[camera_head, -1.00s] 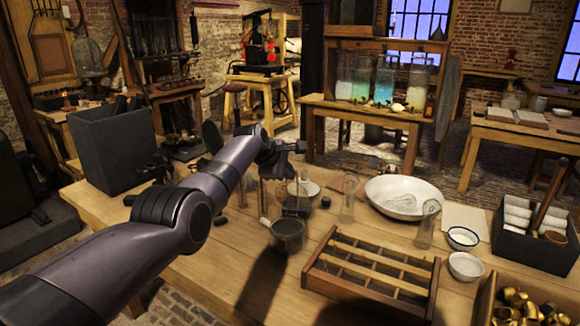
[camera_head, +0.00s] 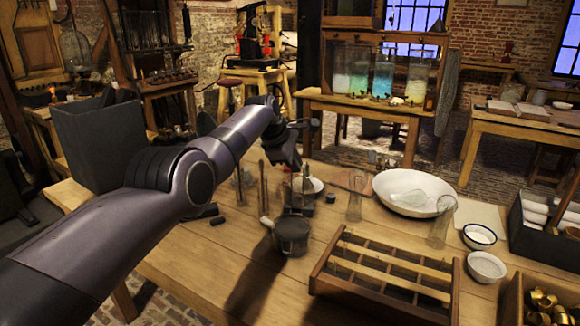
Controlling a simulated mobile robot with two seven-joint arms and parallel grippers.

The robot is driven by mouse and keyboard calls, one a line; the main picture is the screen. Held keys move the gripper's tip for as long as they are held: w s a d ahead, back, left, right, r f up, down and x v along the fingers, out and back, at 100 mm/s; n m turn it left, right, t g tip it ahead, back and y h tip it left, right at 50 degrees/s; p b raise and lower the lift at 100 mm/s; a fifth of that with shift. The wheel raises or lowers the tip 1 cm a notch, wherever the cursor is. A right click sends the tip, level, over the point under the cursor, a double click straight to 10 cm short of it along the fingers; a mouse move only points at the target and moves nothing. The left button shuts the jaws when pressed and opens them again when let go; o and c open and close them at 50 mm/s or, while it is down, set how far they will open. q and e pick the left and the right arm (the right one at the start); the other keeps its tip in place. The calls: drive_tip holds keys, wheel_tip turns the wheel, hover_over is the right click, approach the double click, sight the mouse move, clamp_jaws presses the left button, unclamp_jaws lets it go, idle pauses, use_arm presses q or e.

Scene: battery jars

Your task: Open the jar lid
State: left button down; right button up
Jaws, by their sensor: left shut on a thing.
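A pale handle sticks out at the pot's left. Clear glass jars stand nearby: one to the right (camera_head: 355,197) and one farther right (camera_head: 439,228). No lid shows clearly on either. My right gripper is out of view.
A slotted wooden rack (camera_head: 385,272) stands front right of the pot. A wide white bowl (camera_head: 400,202) and two small bowls (camera_head: 479,237) (camera_head: 486,267) lie farther right. Thin upright rods (camera_head: 262,185) stand behind the pot. Bare wood (camera_head: 210,262) shows at the left.

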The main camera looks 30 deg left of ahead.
use_arm(q)
drive_tip(key=shift+a, duration=0.1)
idle(0.4)
drive_tip(key=c, duration=1.3)
unclamp_jaws()
drive_tip(key=b+v, duration=0.7)
drive_tip(key=b, duration=0.5)
drive_tip(key=shift+b, duration=0.35)
